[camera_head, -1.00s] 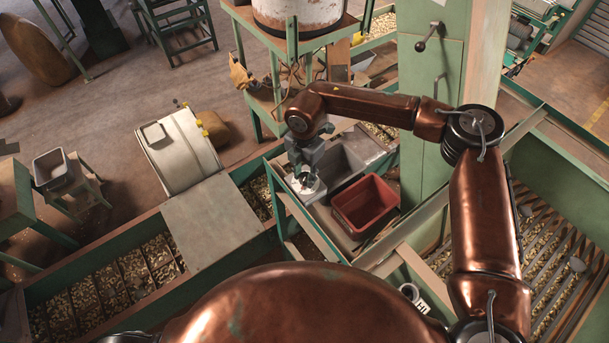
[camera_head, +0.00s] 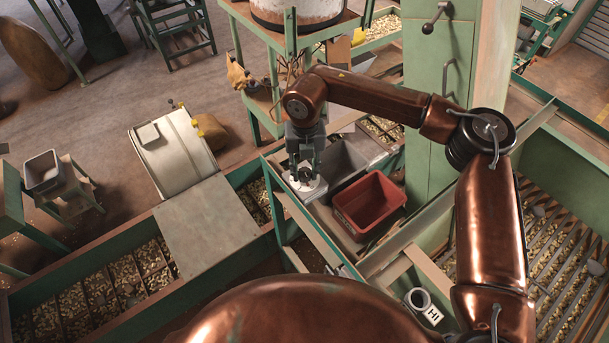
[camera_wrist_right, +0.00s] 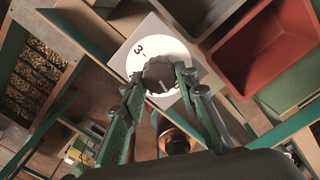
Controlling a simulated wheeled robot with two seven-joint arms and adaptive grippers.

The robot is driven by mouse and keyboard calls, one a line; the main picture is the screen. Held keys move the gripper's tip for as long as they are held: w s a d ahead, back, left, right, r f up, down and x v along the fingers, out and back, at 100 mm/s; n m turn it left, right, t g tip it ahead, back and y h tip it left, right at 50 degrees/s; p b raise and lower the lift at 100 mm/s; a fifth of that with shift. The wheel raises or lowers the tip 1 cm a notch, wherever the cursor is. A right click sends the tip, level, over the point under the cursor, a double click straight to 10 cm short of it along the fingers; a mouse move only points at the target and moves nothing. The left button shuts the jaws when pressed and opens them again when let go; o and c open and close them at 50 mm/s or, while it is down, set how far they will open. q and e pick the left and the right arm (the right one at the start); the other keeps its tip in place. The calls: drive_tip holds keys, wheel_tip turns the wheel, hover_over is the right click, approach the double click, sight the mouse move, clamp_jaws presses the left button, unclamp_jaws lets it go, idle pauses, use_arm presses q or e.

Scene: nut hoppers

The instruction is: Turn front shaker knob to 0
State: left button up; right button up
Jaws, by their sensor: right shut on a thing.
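The front shaker knob (camera_wrist_right: 160,73) is a grey scalloped knob on a white round dial (camera_wrist_right: 178,52) in the right wrist view. A "3" shows on the dial's upper left; another mark by the right finger is partly hidden. In the head view the dial (camera_head: 313,189) sits on the bench left of the bins. My right gripper (camera_head: 303,176) points down onto it. In the wrist view its fingers (camera_wrist_right: 158,80) are closed around the knob from both sides. A pale line shows on the knob's lower side. My left gripper is not in view.
A red bin (camera_head: 369,206) and a grey bin (camera_head: 342,163) stand close to the right of the dial. A green cabinet (camera_head: 429,110) rises beyond them. A white "HI" label (camera_head: 432,316) and a grey ring (camera_head: 418,299) sit nearer. Nut-filled troughs (camera_head: 110,290) lie left.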

drive_tip(key=shift+w+d+f+n+b, duration=0.15)
drive_tip(key=shift+f+n+b, duration=0.25)
drive_tip(key=shift+n, duration=0.5)
drive_tip(key=n+b, duration=0.2)
drive_tip(key=n, duration=0.3)
drive_tip(key=shift+w+r, duration=0.1)
drive_tip(key=shift+r, duration=0.05)
drive_tip(key=n+b, duration=0.1)
drive_tip(key=n, duration=0.3)
drive_tip(key=shift+r, duration=0.1)
drive_tip(key=shift+r+n+b, duration=0.15)
drive_tip(key=shift+n+b, duration=0.35)
drive_tip(key=shift+n, duration=1.6)
drive_tip(key=o, duration=1.1)
